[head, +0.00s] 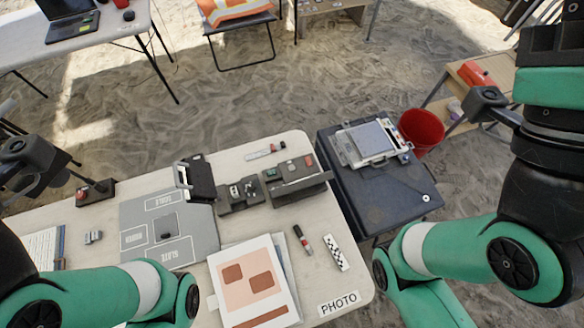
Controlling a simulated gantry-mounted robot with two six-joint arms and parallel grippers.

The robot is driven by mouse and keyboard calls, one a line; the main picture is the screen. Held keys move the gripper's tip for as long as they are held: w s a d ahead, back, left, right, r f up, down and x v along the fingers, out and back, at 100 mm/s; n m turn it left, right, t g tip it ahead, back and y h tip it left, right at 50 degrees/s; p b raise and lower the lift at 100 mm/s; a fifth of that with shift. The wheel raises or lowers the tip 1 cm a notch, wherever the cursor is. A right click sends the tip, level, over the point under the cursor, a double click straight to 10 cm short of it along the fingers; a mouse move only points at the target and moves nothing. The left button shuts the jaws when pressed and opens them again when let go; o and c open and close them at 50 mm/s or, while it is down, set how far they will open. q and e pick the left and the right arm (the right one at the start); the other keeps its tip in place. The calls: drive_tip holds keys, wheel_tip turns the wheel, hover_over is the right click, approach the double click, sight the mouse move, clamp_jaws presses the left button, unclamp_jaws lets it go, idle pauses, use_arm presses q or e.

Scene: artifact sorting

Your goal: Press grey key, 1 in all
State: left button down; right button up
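A dark grey box (297,181) on the table carries several small coloured keys on top. One is a green key (271,172), one is a pale grey key (291,167) and one is a red key (309,160). The keys are too small to tell whether any is pressed. My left arm shows at the lower left and my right arm at the right. I cannot make out the fingertips of either gripper. Neither arm visibly touches the box.
A smaller dark tray (238,205) holding small pieces sits left of the box. A grey sorting mat (202,238), a printed sheet (286,312) and a red-and-black marker (302,239) lie nearby. A dark case (392,207) stands right of the table.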

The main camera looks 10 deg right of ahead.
clamp_jaws()
idle(1.4)
